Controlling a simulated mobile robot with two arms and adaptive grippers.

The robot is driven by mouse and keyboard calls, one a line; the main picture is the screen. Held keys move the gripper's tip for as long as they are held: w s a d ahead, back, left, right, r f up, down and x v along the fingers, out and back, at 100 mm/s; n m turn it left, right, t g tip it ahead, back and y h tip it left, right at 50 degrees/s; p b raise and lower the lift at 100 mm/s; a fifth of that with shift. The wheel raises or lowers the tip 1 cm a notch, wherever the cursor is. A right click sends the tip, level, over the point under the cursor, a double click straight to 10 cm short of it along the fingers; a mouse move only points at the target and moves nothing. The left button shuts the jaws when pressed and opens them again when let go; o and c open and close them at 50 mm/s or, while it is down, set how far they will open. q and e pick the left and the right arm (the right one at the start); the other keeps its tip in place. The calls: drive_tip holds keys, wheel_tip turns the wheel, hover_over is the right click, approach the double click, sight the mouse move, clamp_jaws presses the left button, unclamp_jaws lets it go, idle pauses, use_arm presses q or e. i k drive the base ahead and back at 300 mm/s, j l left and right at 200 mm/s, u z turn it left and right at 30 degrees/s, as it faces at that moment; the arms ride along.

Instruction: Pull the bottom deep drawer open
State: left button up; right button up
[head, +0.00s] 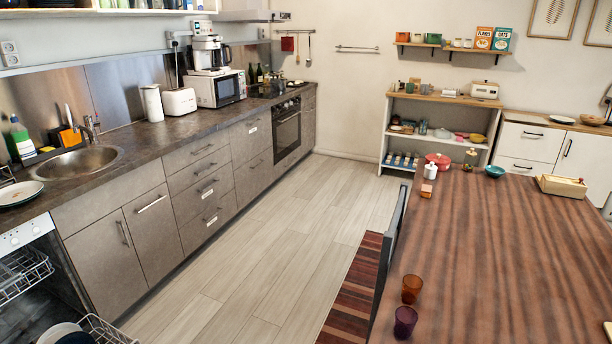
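Grey-brown drawer fronts with bar handles line the counter on the left. One stack has a shallow top drawer (184,159), a middle drawer (190,198) and a bottom drawer (194,232), the lower two with white labels near their handles. The stack beside it, towards the oven, has an upper drawer (240,141) and a deep bottom drawer (245,182). All these fronts look shut and flush. I cannot tell from the picture which stack the task's deep drawer belongs to. Neither of my grippers is in view.
A dishwasher (28,240) stands open at the lower left, its racks out. A wooden table (500,240) fills the right, with a dark chair (392,235) and striped rug (362,290) beside it. The pale floor (265,245) before the drawers is clear.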

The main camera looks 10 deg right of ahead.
sight(251, 178)
drive_tip(key=i+j, duration=0.1)
drive_tip(key=j, duration=0.4)
drive_tip(key=i+j, duration=0.1)
drive_tip(key=j, duration=0.35)
drive_tip(key=i+j+z, duration=0.1)
drive_tip(key=i+z, duration=0.15)
drive_tip(key=i, duration=0.25)
drive_tip(key=i+j+z, duration=0.25)
drive_tip(key=i, duration=0.2)
drive_tip(key=i+l, duration=0.1)
drive_tip(key=i, duration=0.35)
drive_tip(key=i+l+u, duration=0.1)
drive_tip(key=i, duration=0.35)
drive_tip(key=i+l, duration=0.15)
drive_tip(key=i, duration=0.3)
drive_tip(key=i+l, duration=0.15)
drive_tip(key=i, duration=0.3)
drive_tip(key=u, duration=0.05)
